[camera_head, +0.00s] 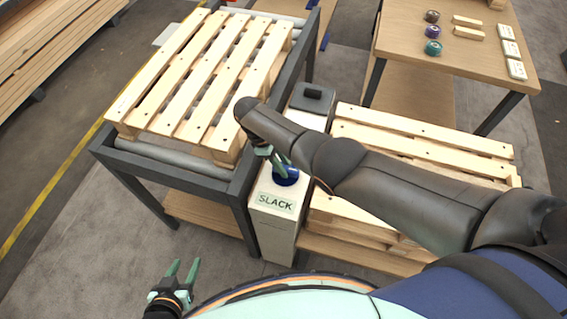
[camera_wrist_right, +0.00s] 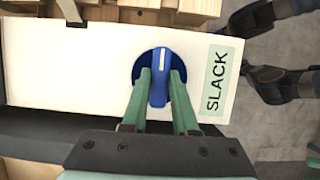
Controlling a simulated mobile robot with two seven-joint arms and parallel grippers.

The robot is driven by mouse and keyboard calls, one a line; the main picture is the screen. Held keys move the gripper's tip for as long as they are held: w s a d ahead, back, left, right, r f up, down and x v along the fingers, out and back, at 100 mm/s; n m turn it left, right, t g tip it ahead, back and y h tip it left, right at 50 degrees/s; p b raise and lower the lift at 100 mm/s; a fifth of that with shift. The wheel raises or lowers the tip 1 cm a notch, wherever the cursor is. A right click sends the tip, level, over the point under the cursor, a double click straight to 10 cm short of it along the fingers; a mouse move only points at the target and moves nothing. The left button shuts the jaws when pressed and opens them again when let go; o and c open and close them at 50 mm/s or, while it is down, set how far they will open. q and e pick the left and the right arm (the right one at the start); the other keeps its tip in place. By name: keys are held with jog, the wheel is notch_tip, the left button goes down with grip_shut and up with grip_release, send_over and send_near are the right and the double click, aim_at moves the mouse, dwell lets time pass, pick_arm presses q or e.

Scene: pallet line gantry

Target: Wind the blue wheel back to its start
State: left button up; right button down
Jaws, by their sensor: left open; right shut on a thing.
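The blue wheel (camera_head: 286,176) is a round blue knob on top of a white box (camera_head: 272,234) with a "SLACK" label (camera_head: 275,202). In the right wrist view the wheel (camera_wrist_right: 140,68) has a raised blue grip bar with a white pointer line, which points away from my gripper. My right gripper (camera_head: 281,165) is over the wheel, and in the right wrist view its green fingers (camera_wrist_right: 159,88) are shut on the grip bar from both sides. My left gripper (camera_head: 183,272) is open and empty at the bottom left, away from the box.
A wooden pallet (camera_head: 200,85) lies on a dark roller frame (camera_head: 240,187) left of the box. More pallets (camera_head: 420,140) are stacked to the right, partly under my right arm. A table (camera_head: 400,45) with coloured knobs, wooden blocks and cards stands behind. Floor at lower left is clear.

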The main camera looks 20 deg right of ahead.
jog(key=c, duration=0.7)
grip_release()
jog(key=p+v, duration=0.1)
jog(key=v, duration=1.1)
jog(key=shift+a+r+p, duration=0.2)
jog(key=shift+p, duration=0.15)
